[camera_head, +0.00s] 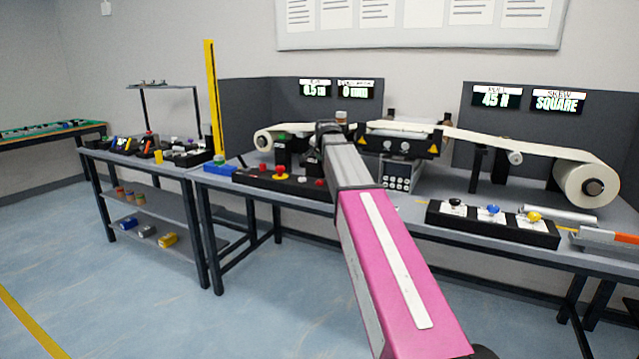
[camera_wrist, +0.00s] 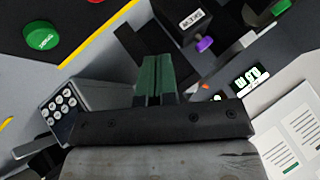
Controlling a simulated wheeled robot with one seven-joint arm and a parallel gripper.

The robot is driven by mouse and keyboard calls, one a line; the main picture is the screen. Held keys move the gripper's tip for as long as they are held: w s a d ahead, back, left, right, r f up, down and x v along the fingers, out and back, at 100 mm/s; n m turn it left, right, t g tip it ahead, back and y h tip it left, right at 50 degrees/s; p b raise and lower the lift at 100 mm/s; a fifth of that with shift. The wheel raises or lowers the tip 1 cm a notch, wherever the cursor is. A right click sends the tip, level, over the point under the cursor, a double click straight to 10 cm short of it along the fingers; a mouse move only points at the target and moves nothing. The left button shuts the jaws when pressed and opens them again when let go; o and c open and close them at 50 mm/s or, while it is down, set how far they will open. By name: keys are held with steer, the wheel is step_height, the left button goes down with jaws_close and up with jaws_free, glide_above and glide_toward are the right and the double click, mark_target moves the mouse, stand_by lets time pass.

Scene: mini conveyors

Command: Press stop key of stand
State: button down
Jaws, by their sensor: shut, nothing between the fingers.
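A long black button box (camera_head: 253,178) lies along the front edge of the middle bench in the head view. It carries a red mushroom button (camera_head: 280,171) and a smaller red button (camera_head: 319,183) near its right end. No stop label is legible. My gripper (camera_wrist: 157,62) shows dark green fingers, shut and empty, in the wrist view. A round green button (camera_wrist: 42,38) with an unclear label is at that view's upper left, apart from the fingers. A red button (camera_wrist: 64,3) is cut off at the top edge. In the head view my own wrist hides my fingertips.
The paper roll (camera_head: 588,184) and web machine stand behind. A yellow post (camera_head: 214,100) rises at left. A side bench (camera_head: 150,157) holds small devices. The floor (camera_head: 120,290) at left is clear.

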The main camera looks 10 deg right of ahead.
mark_target(321, 182)
steer(key=shift+f, duration=3.55)
steer(key=shift+f, duration=0.1)
steer(key=shift+f, duration=0.3)
steer(key=shift+f, duration=0.45)
steer(key=shift+r, duration=0.9)
steer(key=shift+r, duration=2.5)
